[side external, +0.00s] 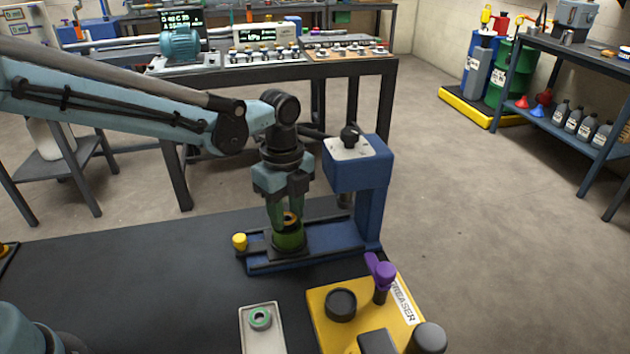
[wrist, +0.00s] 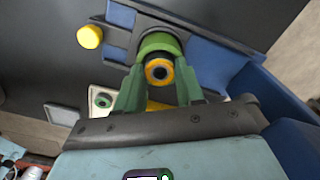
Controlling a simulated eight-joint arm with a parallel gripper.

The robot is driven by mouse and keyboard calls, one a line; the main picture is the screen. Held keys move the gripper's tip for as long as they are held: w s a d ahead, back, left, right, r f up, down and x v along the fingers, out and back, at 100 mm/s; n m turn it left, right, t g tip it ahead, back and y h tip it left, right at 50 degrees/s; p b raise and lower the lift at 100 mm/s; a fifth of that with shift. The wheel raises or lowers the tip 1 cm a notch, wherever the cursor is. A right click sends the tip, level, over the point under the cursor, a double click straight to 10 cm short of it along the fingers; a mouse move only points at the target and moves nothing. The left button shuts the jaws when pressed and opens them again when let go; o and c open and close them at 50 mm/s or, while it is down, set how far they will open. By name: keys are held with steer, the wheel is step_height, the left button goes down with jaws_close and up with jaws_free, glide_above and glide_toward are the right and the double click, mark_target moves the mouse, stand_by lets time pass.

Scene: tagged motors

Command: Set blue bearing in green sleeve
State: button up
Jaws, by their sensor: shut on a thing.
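The green sleeve (side external: 289,241) stands upright on the bed of the blue press; it also shows in the wrist view (wrist: 158,43). My gripper (side external: 288,217) points down right above the sleeve. Its green fingers are shut on an orange-ringed bearing (wrist: 158,71) with a dark centre. The bearing is at the sleeve's mouth, and I cannot tell whether it is inside or just above it. No clearly blue bearing shows. A teal-green ring (side external: 260,318) lies on a pale tray (side external: 246,343) at the front.
The blue press (side external: 370,200) has its head close to the right of my gripper. A yellow knob (side external: 239,241) is left of the sleeve. A yellow greaser box (side external: 325,300) with a purple handle (side external: 384,275) stands front right. The dark bench (side external: 130,270) is clear at left.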

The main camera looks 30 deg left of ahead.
steer(key=o, duration=1)
steer(key=shift+r, duration=3.3)
